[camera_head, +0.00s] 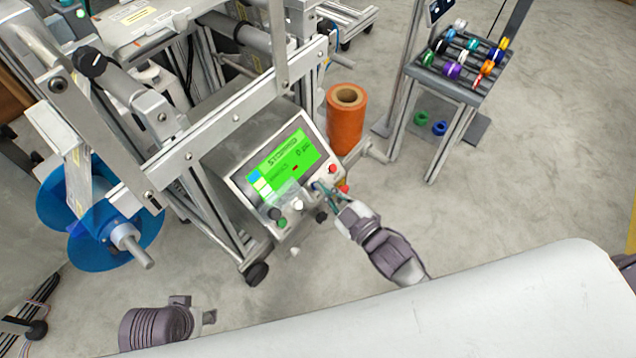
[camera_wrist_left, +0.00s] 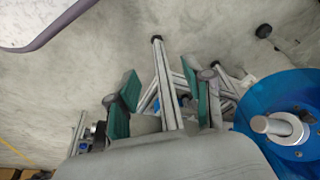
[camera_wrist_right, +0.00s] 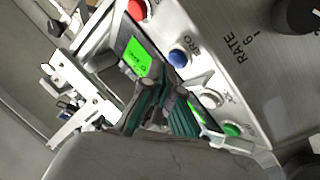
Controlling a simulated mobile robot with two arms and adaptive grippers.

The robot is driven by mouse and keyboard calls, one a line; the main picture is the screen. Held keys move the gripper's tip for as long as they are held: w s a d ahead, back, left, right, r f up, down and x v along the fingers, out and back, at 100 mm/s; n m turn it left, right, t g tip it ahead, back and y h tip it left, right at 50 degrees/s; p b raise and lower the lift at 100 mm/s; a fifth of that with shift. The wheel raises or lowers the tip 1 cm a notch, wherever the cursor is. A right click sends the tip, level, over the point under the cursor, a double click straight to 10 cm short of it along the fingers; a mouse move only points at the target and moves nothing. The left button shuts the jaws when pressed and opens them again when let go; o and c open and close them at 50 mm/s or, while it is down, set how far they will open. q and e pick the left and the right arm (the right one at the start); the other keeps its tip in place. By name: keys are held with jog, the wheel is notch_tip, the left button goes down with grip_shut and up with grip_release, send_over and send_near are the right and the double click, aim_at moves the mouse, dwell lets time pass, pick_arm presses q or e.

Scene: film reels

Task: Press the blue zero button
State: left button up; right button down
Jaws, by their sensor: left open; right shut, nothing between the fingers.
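The control panel (camera_head: 238,187) with a lit green screen stands at the middle of the head view. The blue button (camera_wrist_right: 178,57) shows in the right wrist view on the panel's light face, beside lettering ending in "RO". My right gripper (camera_head: 320,189) is shut and empty at the panel's right side; in the right wrist view its fingertips (camera_wrist_right: 168,82) lie just beside the blue button. I cannot tell whether they touch it. In the head view the fingers largely cover that button. My left gripper (camera_head: 210,316) is open and empty, low and away from the panel; its spread fingers (camera_wrist_left: 165,97) show in the left wrist view.
A red button (camera_wrist_right: 137,9), a white button (camera_wrist_right: 211,97) and a green button (camera_wrist_right: 232,130) sit near the blue one. An orange roll (camera_head: 345,122) stands behind the panel. A rack (camera_head: 450,88) of colored reels is at upper right. Blue discs (camera_head: 85,232) are at left.

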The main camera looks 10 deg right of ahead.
pick_arm(q)
jog(key=shift+r, duration=0.1)
jog(key=s+f+p, duration=0.2)
jog(key=f, duration=0.6)
jog(key=s+f+g+p, duration=0.1)
jog(key=s+f+p, duration=0.1)
jog(key=f, duration=0.7)
jog(key=shift+s+a+p, duration=0.2)
jog(key=shift+s+p, duration=0.1)
jog(key=shift+p, duration=0.3)
pick_arm(e)
jog(key=shift+s+d+r, duration=0.45)
jog(key=shift+s+r, duration=0.1)
jog(key=shift+r, duration=0.15)
jog(key=shift+s+d+r, duration=0.4)
jog(key=shift+s+r, duration=0.2)
jog(key=shift+r, duration=0.1)
jog(key=shift+s+d+r, duration=0.45)
jog(key=shift+s+r, duration=0.1)
jog(key=shift+r, duration=0.15)
